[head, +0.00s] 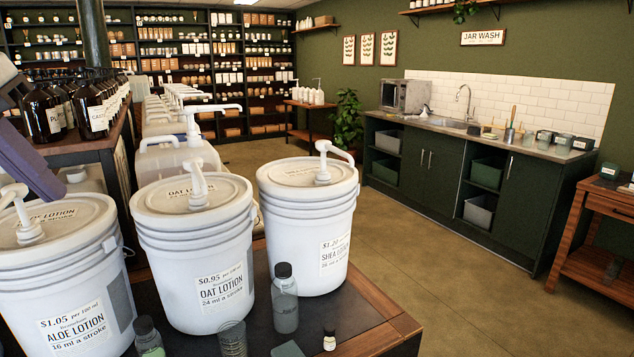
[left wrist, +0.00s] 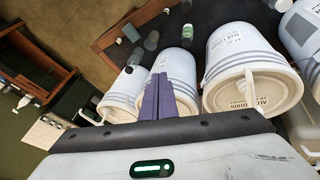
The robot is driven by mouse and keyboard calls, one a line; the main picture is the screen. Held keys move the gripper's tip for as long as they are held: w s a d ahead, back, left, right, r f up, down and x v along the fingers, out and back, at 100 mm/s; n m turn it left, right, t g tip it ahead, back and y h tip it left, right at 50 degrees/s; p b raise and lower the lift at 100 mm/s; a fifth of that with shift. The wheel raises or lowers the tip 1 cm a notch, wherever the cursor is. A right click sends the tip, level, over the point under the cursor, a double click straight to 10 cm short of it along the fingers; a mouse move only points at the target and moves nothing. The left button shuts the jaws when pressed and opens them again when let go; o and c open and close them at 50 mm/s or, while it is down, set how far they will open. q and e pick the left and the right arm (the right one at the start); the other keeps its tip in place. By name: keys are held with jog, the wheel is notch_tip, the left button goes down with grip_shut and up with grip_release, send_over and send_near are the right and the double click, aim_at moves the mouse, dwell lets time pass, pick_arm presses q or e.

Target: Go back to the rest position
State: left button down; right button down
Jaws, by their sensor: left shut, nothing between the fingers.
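My left gripper (head: 52,190) comes in at the left edge of the head view, above the aloe lotion bucket (head: 62,280). Its purple fingers (left wrist: 157,98) are shut with nothing between them, as the left wrist view shows. The oat lotion bucket (head: 205,260) and shea lotion bucket (head: 318,235) stand to the right of the aloe one. All are white, lidded and topped with white pumps. In the left wrist view, seen upside down, buckets lie beyond the fingers, with one (left wrist: 240,60) close on the right. My right gripper is in neither view.
Dark pump bottles (head: 42,112) stand at the left. Open floor (head: 430,250) lies to the right.

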pick_arm(q)
jog(key=s+a+f+n+t+h, duration=0.2)
jog(key=s+a+f+n+h, duration=0.25)
jog(key=a+f, duration=0.55)
jog(key=s+f+n+t+h, duration=0.2)
jog(key=s+f, duration=0.1)
jog(key=f, duration=0.4)
jog(key=s+f+n+t+h, duration=0.1)
jog(key=s+f+n+h, duration=0.15)
jog(key=f, duration=0.55)
jog(key=s+d+f+m+g+y, duration=0.1)
jog(key=s+d+f+m+y, duration=0.15)
jog(key=f, duration=0.85)
jog(key=s+d+f+m+g+y, duration=0.15)
jog(key=f+y, duration=0.25)
jog(key=f, duration=0.8)
jog(key=s+d+f+m+g+y, duration=0.1)
jog(key=s+d+f+g+y, duration=0.15)
jog(key=f, duration=0.85)
jog(key=s+d+m+t, duration=0.1)
jog(key=d+m, duration=0.3)
jog(key=d, duration=0.7)
jog(key=s+d+f+m+t, duration=0.1)
jog(key=d+m+t, duration=0.2)
jog(key=d, duration=0.9)
jog(key=shift+s+d+f+m, duration=0.15)
jog(key=shift+s+d+m, duration=0.2)
jog(key=shift+m, duration=0.15)
